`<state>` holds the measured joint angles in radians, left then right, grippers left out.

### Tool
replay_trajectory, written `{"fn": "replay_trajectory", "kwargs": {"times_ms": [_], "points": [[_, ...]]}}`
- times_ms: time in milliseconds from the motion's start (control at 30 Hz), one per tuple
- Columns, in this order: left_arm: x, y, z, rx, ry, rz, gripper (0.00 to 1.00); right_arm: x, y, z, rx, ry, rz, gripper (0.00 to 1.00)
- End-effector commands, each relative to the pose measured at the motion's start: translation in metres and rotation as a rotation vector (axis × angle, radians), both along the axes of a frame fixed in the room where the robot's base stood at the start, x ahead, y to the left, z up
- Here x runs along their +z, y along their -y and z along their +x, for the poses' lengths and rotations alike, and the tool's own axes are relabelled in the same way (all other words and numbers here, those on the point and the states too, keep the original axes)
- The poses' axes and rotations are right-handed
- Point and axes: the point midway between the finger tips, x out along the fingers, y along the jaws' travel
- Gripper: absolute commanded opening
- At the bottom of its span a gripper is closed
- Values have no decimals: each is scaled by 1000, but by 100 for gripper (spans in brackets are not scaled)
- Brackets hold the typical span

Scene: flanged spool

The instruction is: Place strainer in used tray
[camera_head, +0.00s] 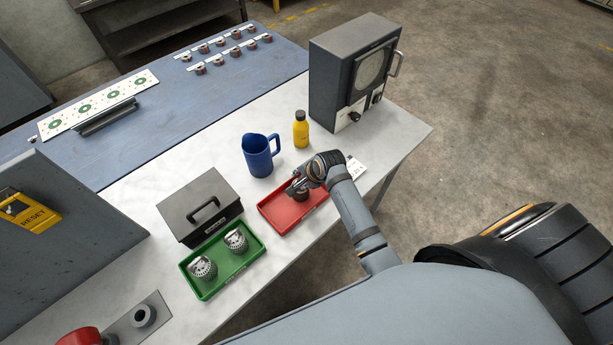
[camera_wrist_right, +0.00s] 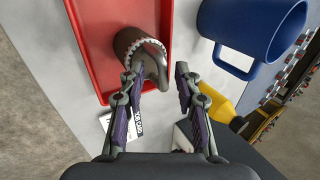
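A strainer with a brown body and a pale toothed rim (camera_wrist_right: 133,48) lies in the red tray (camera_wrist_right: 88,60); it also shows in the head view (camera_head: 301,196), in the red tray (camera_head: 281,222). My right gripper (camera_wrist_right: 158,80) is open at the tray's edge. Its fingers are apart, with the strainer's grey tab near the left finger and a clear gap to the right finger. In the head view the right gripper (camera_head: 297,187) partly covers this strainer. Two metallic strainers (camera_head: 203,267) (camera_head: 236,240) stand in a green tray (camera_head: 262,257). My left gripper is not in view.
A blue mug (camera_head: 258,158) and a yellow bottle (camera_head: 301,130) stand behind the red tray. A grey lidded box (camera_head: 195,197) is behind the green tray. A dark machine with a round window (camera_head: 345,75) stands at the back right. A white label card (camera_head: 355,168) lies beside the gripper.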

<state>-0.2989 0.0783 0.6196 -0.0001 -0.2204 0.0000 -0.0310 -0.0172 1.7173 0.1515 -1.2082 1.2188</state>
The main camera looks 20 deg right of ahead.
Motion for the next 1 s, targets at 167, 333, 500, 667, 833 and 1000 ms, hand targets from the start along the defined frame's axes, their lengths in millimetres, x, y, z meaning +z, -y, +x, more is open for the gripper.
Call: {"fn": "replay_trajectory", "kwargs": {"times_ms": [167,333,500,667,833,1000], "points": [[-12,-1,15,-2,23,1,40,34,7,-19,0,5,-2,33],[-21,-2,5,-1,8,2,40,67,13,-37,0,4,-2,33],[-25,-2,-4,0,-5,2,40,86,16,-46,0,0,-1,33],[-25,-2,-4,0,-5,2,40,90,16,-48,-1,0,0,33],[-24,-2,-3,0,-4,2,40,90,16,-48,0,0,0,33],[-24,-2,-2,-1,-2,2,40,90,16,-48,0,0,0,33]]}}
